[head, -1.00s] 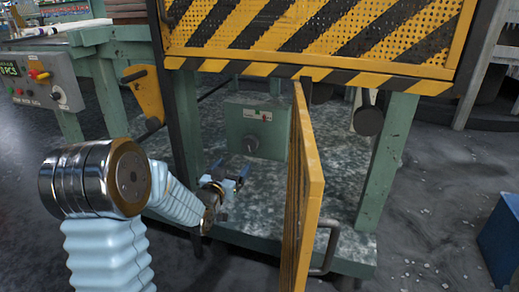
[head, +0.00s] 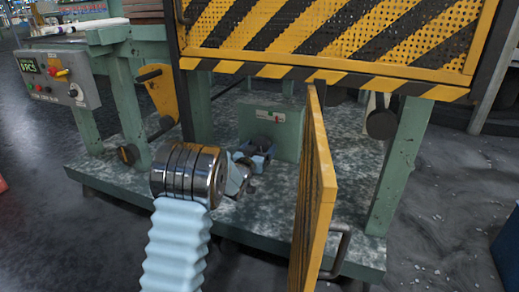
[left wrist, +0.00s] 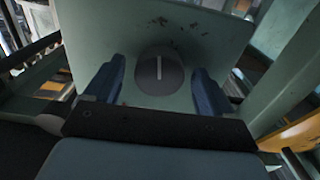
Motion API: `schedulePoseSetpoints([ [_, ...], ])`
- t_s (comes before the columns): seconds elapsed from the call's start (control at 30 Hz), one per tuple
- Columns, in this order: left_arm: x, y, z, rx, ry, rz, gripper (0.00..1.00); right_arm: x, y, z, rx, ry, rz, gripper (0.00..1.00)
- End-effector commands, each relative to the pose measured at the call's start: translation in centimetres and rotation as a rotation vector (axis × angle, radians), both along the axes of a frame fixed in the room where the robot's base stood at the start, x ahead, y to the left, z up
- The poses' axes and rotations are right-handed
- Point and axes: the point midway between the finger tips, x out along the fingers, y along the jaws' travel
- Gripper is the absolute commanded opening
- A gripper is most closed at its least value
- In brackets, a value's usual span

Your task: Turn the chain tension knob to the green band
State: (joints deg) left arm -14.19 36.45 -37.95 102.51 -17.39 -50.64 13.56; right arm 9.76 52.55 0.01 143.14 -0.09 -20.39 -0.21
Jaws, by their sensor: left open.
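The chain tension knob is a dark round dial (left wrist: 160,72) with a pale pointer line, on the face of a green box (head: 285,128) that stands on the machine's lower deck. In the left wrist view the pointer line is about upright. My left gripper (head: 257,150) is in front of the box, with its blue fingers apart. In the head view the gripper partly hides the knob. My right gripper is not in view.
A yellow guard door (head: 316,190) stands open just right of the box. A striped yellow-black guard panel (head: 340,35) hangs above. A grey control box (head: 62,78) with buttons is at the left. Green legs (head: 400,165) frame the deck.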

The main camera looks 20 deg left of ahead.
Motion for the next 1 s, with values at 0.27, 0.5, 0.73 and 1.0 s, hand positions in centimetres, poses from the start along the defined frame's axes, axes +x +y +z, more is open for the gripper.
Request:
schedulePoseSetpoints([
  [0.27,0.0,0.0,0.0,0.000,0.000,0.000,0.44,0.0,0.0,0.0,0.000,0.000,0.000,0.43],
  [0.5,0.0,0.0,0.0,0.004,0.000,-0.001,0.28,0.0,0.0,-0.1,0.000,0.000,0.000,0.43],
  [0.73,0.0,0.0,-0.2,0.063,0.003,-0.001,0.28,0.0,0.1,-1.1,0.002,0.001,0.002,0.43],
  [1.0,0.0,0.0,-0.5,0.251,0.011,0.000,0.28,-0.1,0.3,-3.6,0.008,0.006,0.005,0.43],
])
